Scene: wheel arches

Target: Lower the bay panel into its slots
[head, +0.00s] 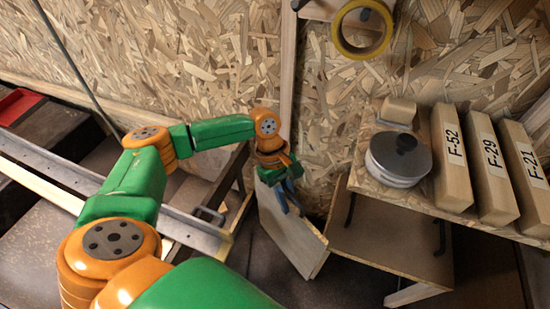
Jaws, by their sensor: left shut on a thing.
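My left arm comes in from the lower left. Its gripper (287,200) is shut on the top part of a pale wooden panel (290,238). The panel hangs tilted, its lower right corner towards the floor. It is beside the left edge of a low wooden board (392,240) under the shelf. I cannot tell whether the panel touches that board. The slots are not clearly visible, and the fingertips are partly hidden. My right gripper is not in view.
A shelf (395,200) at the right holds a lidded pot (398,160) and labelled boxes (452,158). A tape roll (362,28) hangs on the chipboard wall (400,70). A metal rail (150,212) and a red tray (18,105) are at the left.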

